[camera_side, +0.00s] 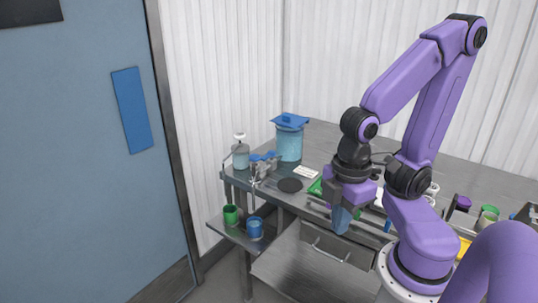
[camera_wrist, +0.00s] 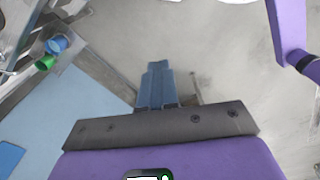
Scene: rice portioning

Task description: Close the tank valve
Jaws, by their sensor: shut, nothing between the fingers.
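A clear blue tank (camera_side: 289,142) with a blue lid stands at the back left of the metal table in the side view. A metal fitting with a blue handle, which looks like the valve (camera_side: 264,157), sits in front of the tank near the table's left edge. It is too small to tell whether the valve is open or shut. My gripper (camera_side: 340,220) is well to the right of the valve, in front of the table's front edge, pointing down. Its blue fingers are shut and empty, and they show together in the wrist view (camera_wrist: 157,82).
A green cup (camera_side: 231,214) and a blue cup (camera_side: 255,228) stand on a low shelf (camera_side: 222,228) below the valve. A white-topped bottle (camera_side: 240,153) stands left of the tank. A dark disc (camera_side: 290,185) lies on the table. Several small containers stand at the right.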

